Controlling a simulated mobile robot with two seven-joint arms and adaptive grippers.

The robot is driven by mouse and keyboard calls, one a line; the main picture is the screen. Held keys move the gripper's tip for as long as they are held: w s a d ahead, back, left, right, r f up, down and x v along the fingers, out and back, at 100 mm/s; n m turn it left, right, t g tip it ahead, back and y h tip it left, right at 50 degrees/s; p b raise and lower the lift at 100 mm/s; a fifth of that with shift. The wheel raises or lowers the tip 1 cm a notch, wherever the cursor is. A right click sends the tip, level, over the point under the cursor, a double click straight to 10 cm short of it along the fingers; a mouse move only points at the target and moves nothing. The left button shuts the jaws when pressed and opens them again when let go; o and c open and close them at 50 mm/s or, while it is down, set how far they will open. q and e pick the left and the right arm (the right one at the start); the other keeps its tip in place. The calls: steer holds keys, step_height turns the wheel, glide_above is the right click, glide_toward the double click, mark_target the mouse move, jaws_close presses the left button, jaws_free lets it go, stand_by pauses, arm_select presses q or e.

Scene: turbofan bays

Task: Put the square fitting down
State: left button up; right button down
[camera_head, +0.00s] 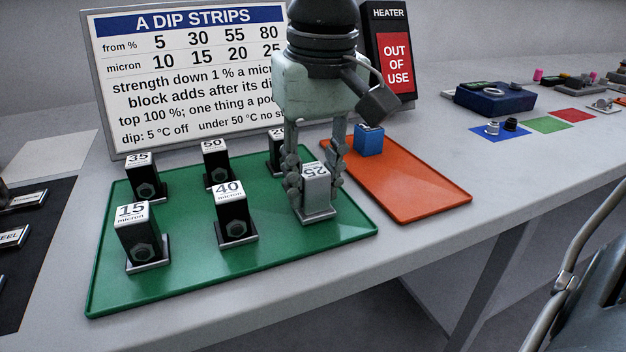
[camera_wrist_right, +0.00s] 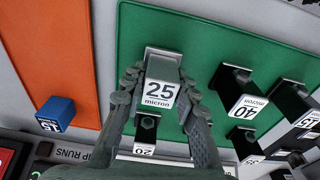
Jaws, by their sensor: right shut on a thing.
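The grey block labelled 25 micron (camera_head: 318,203), apparently the square fitting, stands upright at the front right of the green tray (camera_head: 270,255). Its foot is at the tray surface; I cannot tell whether it touches. My right gripper (camera_head: 316,180) comes from above and is shut on this block, with a finger on each side. In the right wrist view the block (camera_wrist_right: 160,95) sits between the fingers with its label facing the camera. The fingers partly hide its sides. My left gripper is not in view.
Black blocks labelled 15 (camera_head: 140,240), 40 (camera_head: 233,218), 35 (camera_head: 145,180) and 50 (camera_head: 215,165) stand on the green tray. Another black block is partly hidden behind my gripper. A blue block (camera_head: 369,141) stands on the orange tray (camera_head: 410,190). A sign (camera_head: 180,80) stands behind.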

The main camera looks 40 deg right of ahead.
mark_target(317, 176)
steer(key=shift+f, duration=0.15)
steer(key=c, duration=1.2)
jaws_free()
steer(key=shift+r, duration=0.45)
steer(key=r, duration=0.3)
steer(key=s+r+p, duration=0.1)
steer(key=r, duration=0.3)
steer(key=r+p, duration=0.1)
steer(key=r, duration=0.2)
steer(key=shift+s+a+r, duration=0.15)
steer(key=shift+r, duration=0.1)
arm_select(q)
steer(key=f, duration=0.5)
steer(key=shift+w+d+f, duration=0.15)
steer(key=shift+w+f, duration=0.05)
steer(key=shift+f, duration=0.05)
arm_select(e)
steer(key=shift+r, duration=0.45)
